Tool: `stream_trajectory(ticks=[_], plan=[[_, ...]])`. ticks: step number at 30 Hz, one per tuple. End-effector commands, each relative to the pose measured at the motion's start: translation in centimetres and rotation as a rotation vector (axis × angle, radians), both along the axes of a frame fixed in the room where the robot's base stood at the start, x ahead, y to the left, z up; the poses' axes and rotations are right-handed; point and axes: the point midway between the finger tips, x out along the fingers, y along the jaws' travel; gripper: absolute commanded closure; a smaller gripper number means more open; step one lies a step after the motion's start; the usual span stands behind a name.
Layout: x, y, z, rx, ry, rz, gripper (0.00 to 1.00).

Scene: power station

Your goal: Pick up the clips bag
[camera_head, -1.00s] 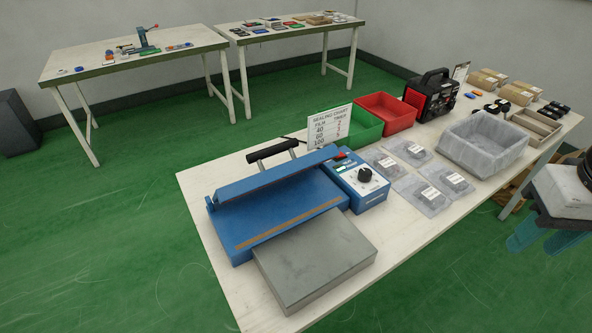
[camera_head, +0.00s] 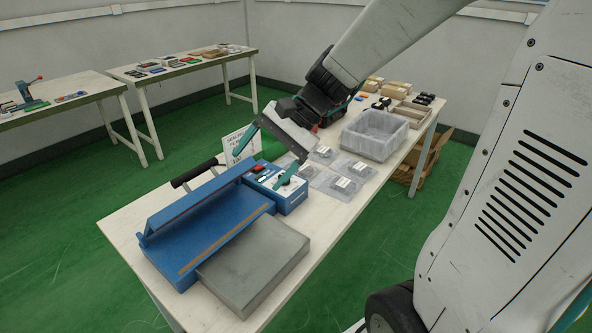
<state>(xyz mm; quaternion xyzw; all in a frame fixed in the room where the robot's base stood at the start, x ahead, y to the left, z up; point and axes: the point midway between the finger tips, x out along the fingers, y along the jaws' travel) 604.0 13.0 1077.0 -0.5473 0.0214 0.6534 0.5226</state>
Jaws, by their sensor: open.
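Several clear flat bags with white labels lie on the white table behind the blue control box. In view are a back left bag (camera_head: 323,154), a back right bag (camera_head: 358,167), a front right bag (camera_head: 337,185) and a front left bag (camera_head: 308,171), partly hidden by my gripper. The labels are too small to read, so I cannot tell which is the clips bag. My gripper (camera_head: 260,170) is open and empty, its teal fingers apart, left of the bags in the picture and in front of the sealer's control box.
A blue heat sealer (camera_head: 205,227) and a grey block (camera_head: 255,265) fill the near table (camera_head: 125,222). A grey translucent bin (camera_head: 375,135) stands right of the bags. A sealing chart sign (camera_head: 238,142) is behind the sealer. Small boxes sit at the far end.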

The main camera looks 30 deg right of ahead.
Motion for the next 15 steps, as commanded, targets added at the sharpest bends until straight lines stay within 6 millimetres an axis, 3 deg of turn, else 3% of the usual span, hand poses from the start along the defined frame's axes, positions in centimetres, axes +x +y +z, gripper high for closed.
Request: stream_trajectory(ticks=[1,5,9,12,15], plan=[[2.5,-0.9,-1.0,0.075,0.039,-0.098,0.18],[9.0,-3.9,-3.4,0.273,0.115,-0.375,0.18],[15.2,-9.2,-7.5,0.474,0.194,-0.687,0.18],[18.7,-14.1,-11.4,0.61,0.247,-0.919,0.18],[20.9,-19.0,-15.6,0.73,0.29,-1.133,0.18]])
